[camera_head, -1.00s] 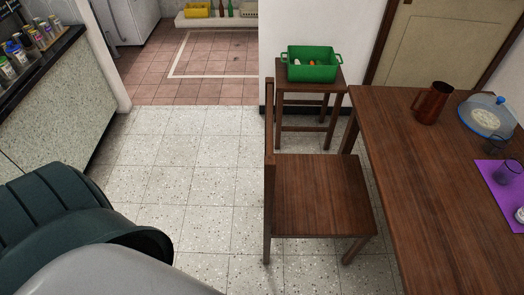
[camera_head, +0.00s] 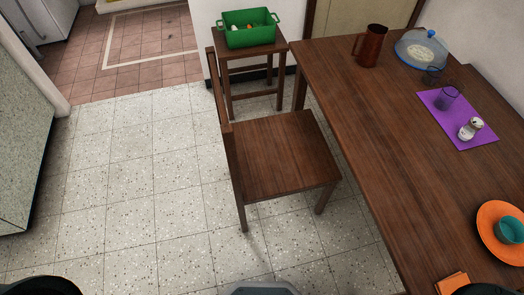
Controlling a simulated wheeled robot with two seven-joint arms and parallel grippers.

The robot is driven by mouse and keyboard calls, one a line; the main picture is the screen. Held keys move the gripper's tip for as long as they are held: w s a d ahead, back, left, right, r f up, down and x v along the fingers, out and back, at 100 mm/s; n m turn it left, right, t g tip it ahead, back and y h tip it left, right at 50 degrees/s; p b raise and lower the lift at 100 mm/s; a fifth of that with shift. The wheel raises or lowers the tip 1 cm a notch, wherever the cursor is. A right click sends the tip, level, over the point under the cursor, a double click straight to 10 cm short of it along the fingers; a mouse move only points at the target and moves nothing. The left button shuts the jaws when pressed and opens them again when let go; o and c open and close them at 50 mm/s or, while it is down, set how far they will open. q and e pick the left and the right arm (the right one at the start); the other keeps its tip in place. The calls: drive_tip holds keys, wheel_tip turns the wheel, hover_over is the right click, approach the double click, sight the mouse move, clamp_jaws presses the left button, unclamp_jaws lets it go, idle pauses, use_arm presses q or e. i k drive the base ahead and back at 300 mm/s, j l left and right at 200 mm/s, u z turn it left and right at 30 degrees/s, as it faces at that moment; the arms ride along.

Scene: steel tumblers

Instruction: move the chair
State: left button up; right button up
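A dark brown wooden chair (camera_head: 282,158) stands upright on the tiled floor, in the middle of the head view. Its backrest is on the left side, seen nearly edge-on, and its seat faces right toward the table. The right edge of the seat is close to the wooden table (camera_head: 415,165); I cannot tell whether they touch. Neither of my grippers shows in the head view, and nothing is seen holding the chair.
A wooden stool (camera_head: 272,52) bearing a green crate (camera_head: 250,37) stands behind the chair. The table carries a brown jug (camera_head: 371,46), a covered dish, a purple mat (camera_head: 483,131) and an orange plate (camera_head: 487,232). Pale floor (camera_head: 150,190) left of the chair is clear.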

sight(270, 157)
drive_tip(key=j+z, duration=0.15)
drive_tip(key=z, duration=0.2)
drive_tip(key=j+z, duration=0.1)
drive_tip(key=z, duration=0.25)
drive_tip(key=j+z, duration=0.15)
drive_tip(key=z, duration=0.2)
drive_tip(key=k+j+z, duration=0.2)
drive_tip(key=j, duration=0.2)
drive_tip(key=j+z, duration=0.15)
drive_tip(key=j, duration=0.3)
drive_tip(key=k+j+z, duration=0.2)
drive_tip(key=j, duration=0.15)
drive_tip(key=k+j+z, duration=0.2)
drive_tip(key=j, duration=0.2)
drive_tip(key=k+j, duration=0.15)
drive_tip(key=j, duration=0.2)
drive_tip(key=k+j, duration=0.1)
drive_tip(key=j, duration=0.25)
drive_tip(key=k+j, duration=0.15)
drive_tip(key=j, duration=0.2)
